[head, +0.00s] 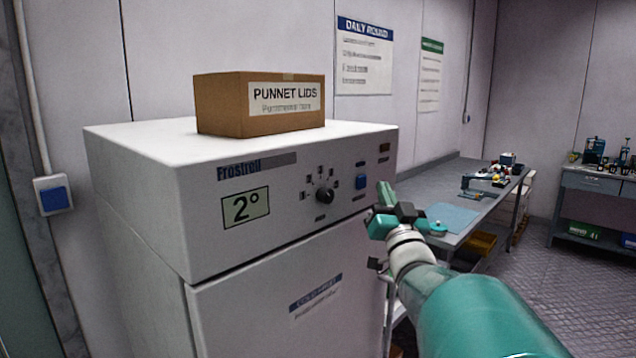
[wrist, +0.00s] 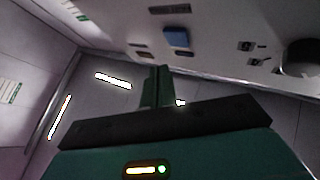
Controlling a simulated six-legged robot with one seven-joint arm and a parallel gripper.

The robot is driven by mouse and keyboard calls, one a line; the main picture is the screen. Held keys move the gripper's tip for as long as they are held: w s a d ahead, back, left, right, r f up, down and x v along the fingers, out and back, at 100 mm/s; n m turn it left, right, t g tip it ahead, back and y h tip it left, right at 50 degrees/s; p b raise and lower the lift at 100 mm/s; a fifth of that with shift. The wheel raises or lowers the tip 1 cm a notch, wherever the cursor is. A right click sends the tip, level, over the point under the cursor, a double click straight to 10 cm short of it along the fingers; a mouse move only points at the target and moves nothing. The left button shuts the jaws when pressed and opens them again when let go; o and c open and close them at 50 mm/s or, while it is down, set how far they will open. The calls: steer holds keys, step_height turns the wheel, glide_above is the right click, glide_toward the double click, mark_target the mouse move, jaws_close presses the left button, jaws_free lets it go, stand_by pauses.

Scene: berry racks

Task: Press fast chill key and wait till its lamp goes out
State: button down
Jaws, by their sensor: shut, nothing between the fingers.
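The blue key (head: 361,182) is on the right part of the white chiller's front panel (head: 285,215), right of a black dial (head: 326,196). The key also shows in the wrist view (wrist: 177,38), beyond my fingertips. A small dark brown rectangle (head: 384,147), which looks like a lamp, sits above and right of the key and shows no clear glow. My gripper (head: 385,190) is shut and empty, just right of the key in the head view. In the wrist view its green fingers (wrist: 157,78) are together, with a visible gap to the panel.
A cardboard box marked PUNNET LIDS (head: 262,108) stands on the chiller. The display (head: 246,208) reads 2°. A grey workbench (head: 455,190) with small equipment runs along the wall at right. Open floor (head: 530,270) lies beyond my arm.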

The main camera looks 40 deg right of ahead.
mark_target(366, 177)
steer(key=shift+w+a, duration=0.1)
steer(key=shift+w, duration=0.95)
steer(key=shift+w, duration=0.1)
stand_by(1.2)
steer(key=shift+w, duration=0.3)
steer(key=shift+w, duration=0.45)
stand_by(0.7)
steer(key=shift+s, duration=0.85)
steer(key=shift+s, duration=0.1)
steer(key=shift+s+d, duration=0.15)
steer(key=shift+s, duration=1.05)
steer(key=shift+s+d, duration=0.1)
steer(key=shift+s, duration=1.1)
